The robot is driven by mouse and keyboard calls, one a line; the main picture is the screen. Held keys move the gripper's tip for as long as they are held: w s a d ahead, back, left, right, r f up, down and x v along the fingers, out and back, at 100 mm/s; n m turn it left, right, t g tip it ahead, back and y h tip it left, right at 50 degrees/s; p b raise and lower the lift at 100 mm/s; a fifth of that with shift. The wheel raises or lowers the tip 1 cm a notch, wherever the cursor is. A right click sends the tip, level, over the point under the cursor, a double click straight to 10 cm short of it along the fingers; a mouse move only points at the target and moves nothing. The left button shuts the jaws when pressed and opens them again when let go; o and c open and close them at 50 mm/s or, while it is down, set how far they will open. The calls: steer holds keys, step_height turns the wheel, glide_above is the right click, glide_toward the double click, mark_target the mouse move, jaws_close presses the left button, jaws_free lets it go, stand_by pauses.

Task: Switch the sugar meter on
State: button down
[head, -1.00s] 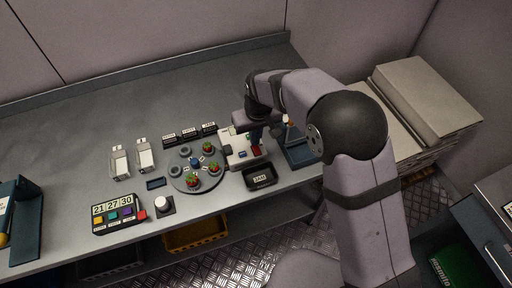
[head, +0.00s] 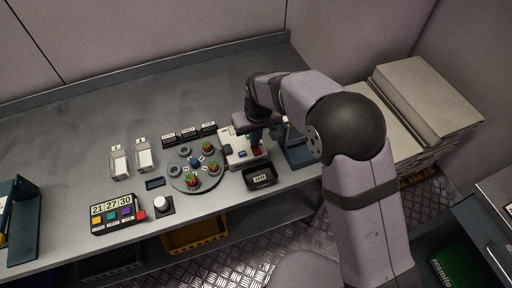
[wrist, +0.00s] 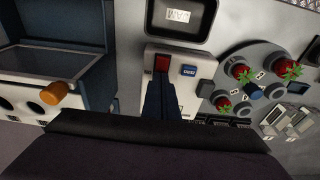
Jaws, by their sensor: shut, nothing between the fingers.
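The sugar meter (head: 236,150) is a pale box on the bench, right of the round berry turntable. In the wrist view, the meter (wrist: 203,66) shows a red switch (wrist: 162,63) and a small blue display (wrist: 189,71). Whether the display is lit cannot be told. My gripper (wrist: 159,84) is shut and empty, its fingertips pointing at the lower end of the red switch. Contact cannot be told. In the head view, my gripper (head: 256,143) is over the right part of the meter and hides some of it.
The turntable (head: 181,183) carries several berries beside the meter. A black tray labelled JAM (head: 259,176) stands in front of the meter. A blue-grey box (head: 299,157) with an orange knob (wrist: 54,93) stands to its right. The back of the bench is clear.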

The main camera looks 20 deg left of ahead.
step_height(320, 180, up, 7)
steer(key=p, duration=0.5)
stand_by(0.5)
stand_by(0.4)
steer(key=s+d+f+g+h, duration=0.1)
steer(key=s+d+f, duration=0.2)
steer(key=s+d, duration=0.35)
steer(key=s+d+f+g+h, duration=0.25)
steer(key=s+d, duration=0.25)
steer(key=d, duration=0.3)
steer(key=s+d+r+m+y+b, duration=0.1)
steer(key=s+d+m, duration=0.15)
steer(key=d, duration=0.45)
steer(key=s+d+r+m, duration=0.2)
steer(key=s+d, duration=0.2)
steer(key=d, duration=0.4)
steer(key=w+d+r+m+t, duration=0.1)
steer(key=w+d+m, duration=0.1)
steer(key=d, duration=0.2)
steer(key=w+d+r+m+t+y+b, duration=0.1)
steer(key=d+r+m, duration=0.1)
steer(key=d, duration=0.1)
steer(key=shift+w+d+r, duration=0.2)
steer(key=shift+w+d, duration=0.15)
steer(key=shift+w, duration=0.05)
